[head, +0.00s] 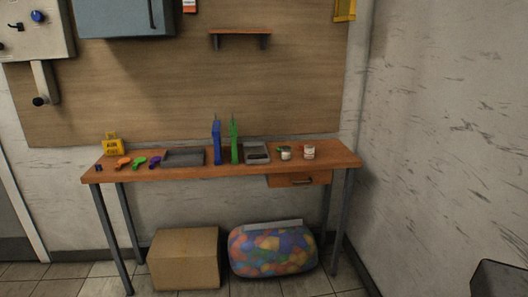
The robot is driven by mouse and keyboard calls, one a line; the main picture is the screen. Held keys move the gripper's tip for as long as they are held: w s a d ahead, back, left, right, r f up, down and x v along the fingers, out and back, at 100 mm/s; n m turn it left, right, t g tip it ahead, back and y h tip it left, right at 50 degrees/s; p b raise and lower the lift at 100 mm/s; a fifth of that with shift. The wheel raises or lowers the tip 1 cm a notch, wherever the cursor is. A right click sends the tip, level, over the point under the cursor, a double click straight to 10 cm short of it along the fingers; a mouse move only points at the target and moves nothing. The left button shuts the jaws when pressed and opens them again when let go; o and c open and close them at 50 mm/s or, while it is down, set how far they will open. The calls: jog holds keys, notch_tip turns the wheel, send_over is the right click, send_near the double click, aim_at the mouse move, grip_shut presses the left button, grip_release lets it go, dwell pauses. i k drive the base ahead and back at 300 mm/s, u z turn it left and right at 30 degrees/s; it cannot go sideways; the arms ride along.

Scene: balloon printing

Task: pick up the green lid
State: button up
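A small pale jar (286,156) stands on the right part of the wooden table. A small green patch (283,148) at its top looks like the green lid. It is too small to tell whether it sits on the jar or just behind it. A second white jar (309,153) with some red on it stands just to the right. My gripper is not in view.
The table (345,160) also holds a grey device (257,152), upright blue (216,142) and green (234,142) items, a dark tray (184,157) and small coloured pieces. A cardboard box (184,258) and a balloon-filled bag (272,252) lie below. Floor before the table's right is open.

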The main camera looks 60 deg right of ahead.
aim_at(286, 151)
jog(key=u, duration=0.9)
jog(key=i, duration=1.35)
jog(key=u, duration=2)
jog(key=k, duration=0.1)
jog(key=z, duration=4.25)
